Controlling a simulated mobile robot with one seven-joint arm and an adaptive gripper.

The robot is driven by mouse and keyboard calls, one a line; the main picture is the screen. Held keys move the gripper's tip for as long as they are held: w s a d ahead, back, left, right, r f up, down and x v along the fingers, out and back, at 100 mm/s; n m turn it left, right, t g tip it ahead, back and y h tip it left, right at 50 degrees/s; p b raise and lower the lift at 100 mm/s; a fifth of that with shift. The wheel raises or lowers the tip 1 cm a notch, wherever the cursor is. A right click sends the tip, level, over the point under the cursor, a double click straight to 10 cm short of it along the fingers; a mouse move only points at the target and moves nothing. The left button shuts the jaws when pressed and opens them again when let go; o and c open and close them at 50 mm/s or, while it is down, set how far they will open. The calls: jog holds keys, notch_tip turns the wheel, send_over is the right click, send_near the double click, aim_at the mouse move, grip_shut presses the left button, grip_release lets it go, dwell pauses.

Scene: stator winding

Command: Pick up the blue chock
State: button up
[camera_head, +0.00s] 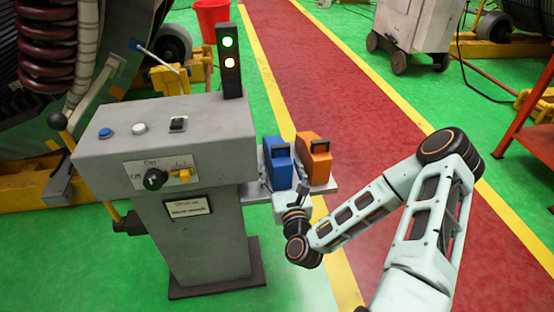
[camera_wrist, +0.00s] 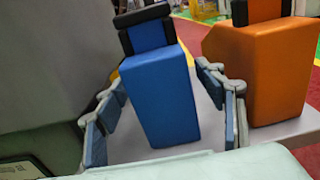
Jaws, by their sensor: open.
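The blue chock (camera_head: 277,163) stands on a small grey shelf (camera_head: 328,188) at the right side of the grey control console. In the wrist view the blue chock (camera_wrist: 158,95) has a black-edged handle on top and stands ahead of my gripper (camera_wrist: 165,110). My gripper is open, with one finger to the left of the chock and one to the right. No contact between fingers and chock is visible. In the head view my gripper (camera_head: 293,198) is small and partly hidden by its own wrist, just in front of the shelf.
An orange chock (camera_head: 315,158) stands just right of the blue one; in the wrist view the orange chock (camera_wrist: 262,70) is close to my right finger. The console (camera_head: 205,235), with buttons and a light tower (camera_head: 229,60), stands to the left.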

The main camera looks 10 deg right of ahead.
jog(key=w, duration=0.4)
jog(key=shift+w+d+f+b, duration=0.1)
jog(key=shift+w+b, duration=0.2)
jog(key=shift+b, duration=0.05)
jog(key=c, duration=1.3)
jog(key=shift+c, duration=0.4)
jog(key=shift+r, duration=0.2)
